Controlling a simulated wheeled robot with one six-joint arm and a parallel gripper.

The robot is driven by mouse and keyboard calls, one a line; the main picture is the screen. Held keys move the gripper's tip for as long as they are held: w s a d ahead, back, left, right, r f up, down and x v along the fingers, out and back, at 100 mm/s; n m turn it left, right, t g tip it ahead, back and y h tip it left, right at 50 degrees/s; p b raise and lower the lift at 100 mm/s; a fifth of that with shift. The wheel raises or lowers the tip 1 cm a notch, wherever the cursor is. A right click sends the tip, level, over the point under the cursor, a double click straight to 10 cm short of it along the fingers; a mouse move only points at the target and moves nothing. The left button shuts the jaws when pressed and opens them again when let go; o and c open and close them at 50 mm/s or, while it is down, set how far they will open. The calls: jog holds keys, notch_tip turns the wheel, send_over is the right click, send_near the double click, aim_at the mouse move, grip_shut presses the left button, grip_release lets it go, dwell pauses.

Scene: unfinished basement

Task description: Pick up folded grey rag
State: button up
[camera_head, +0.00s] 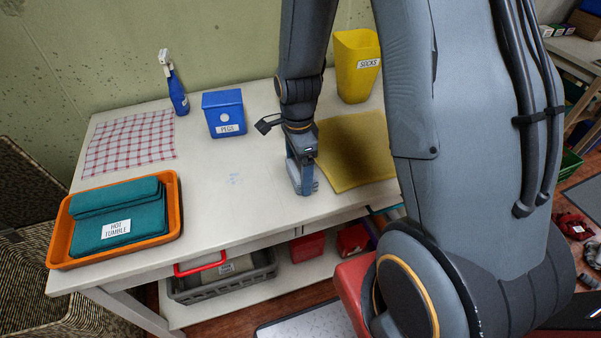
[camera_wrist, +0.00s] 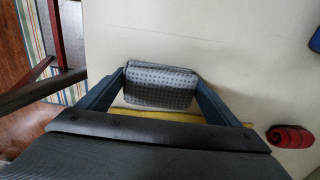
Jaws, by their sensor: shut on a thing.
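The folded grey rag (camera_wrist: 160,87), a small dotted bundle, sits between my two fingers in the wrist view, with a finger against each end. My gripper (camera_head: 302,178) is shut on it. In the head view my gripper points down at the white table (camera_head: 235,180), just left of the yellow cloth. The rag is mostly hidden by my fingers there. It is at or close to the tabletop; I cannot tell whether it touches.
A yellow cloth (camera_head: 355,150) and a yellow SOCKS bin (camera_head: 357,85) are right of my gripper. A blue PEGS box (camera_head: 223,117), spray bottle (camera_head: 178,92), checked cloth (camera_head: 130,142) and orange tray (camera_head: 62,228) stand left. A red roll (camera_wrist: 290,136) shows in the wrist view.

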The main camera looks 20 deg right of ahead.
aim_at(299, 169)
jog(key=shift+r, duration=0.15)
notch_tip(299, 169, up, 10)
jog(key=shift+f+b, duration=0.1)
jog(key=shift+b, duration=0.6)
